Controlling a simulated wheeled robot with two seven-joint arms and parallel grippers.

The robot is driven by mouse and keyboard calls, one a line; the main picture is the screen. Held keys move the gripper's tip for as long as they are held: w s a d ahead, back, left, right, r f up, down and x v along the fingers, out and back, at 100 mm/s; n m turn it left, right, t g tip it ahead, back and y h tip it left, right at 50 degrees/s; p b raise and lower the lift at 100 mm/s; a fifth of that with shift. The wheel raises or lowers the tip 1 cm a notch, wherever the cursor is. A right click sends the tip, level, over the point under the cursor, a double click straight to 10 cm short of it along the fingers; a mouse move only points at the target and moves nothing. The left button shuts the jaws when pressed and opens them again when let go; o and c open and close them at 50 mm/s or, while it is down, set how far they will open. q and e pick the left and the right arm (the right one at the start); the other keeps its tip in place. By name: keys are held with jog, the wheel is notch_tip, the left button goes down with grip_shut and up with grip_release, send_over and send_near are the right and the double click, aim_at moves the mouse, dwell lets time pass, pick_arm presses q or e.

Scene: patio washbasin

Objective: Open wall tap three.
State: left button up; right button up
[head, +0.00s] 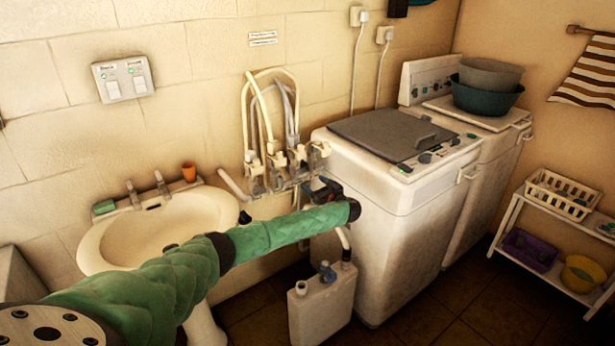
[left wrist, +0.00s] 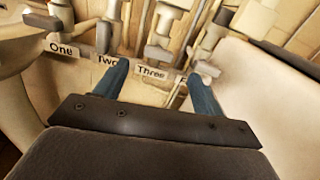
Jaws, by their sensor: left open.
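A row of pale wall taps with hoses stands between the basin and the washing machine. In the left wrist view, labels One (left wrist: 61,49), Two (left wrist: 107,60) and Three (left wrist: 151,73) sit below the taps, and another label is mostly hidden. Wall tap three (left wrist: 157,52) is above its label, and it also shows in the head view (head: 297,157). My left gripper (left wrist: 158,72) is open, with one blue finger by label Two and the other right of label Three. I cannot tell whether it touches a tap. In the head view, my left gripper (head: 322,188) is partly hidden by my arm.
A white washbasin (head: 105,246) is left of the taps. The washing machine (head: 372,225) stands close on their right. A white jerrycan (head: 322,305) stands on the floor below them. Hoses (head: 247,110) loop up the wall above the taps.

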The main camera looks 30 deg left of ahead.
aim_at(302, 175)
pick_arm(q)
jog(key=shift+m, duration=0.4)
jog(key=p+x, duration=0.2)
jog(key=x, duration=0.4)
jog(key=shift+w+a, duration=0.1)
jog(key=shift+a, duration=0.05)
jog(key=shift+x, duration=0.75)
pick_arm(e)
jog(key=shift+s+d+f, duration=0.35)
jog(key=shift+s+f, duration=0.05)
jog(key=shift+f, duration=0.3)
jog(key=shift+s+d+f, duration=0.4)
jog(key=shift+s+f, duration=0.05)
jog(key=shift+f, duration=0.2)
jog(key=shift+s+d+f, duration=0.35)
jog(key=shift+s+f, duration=0.05)
jog(key=shift+f, duration=0.3)
pick_arm(q)
jog(key=shift+f, duration=0.1)
jog(key=c, duration=1)
pick_arm(e)
jog(key=shift+d, duration=0.15)
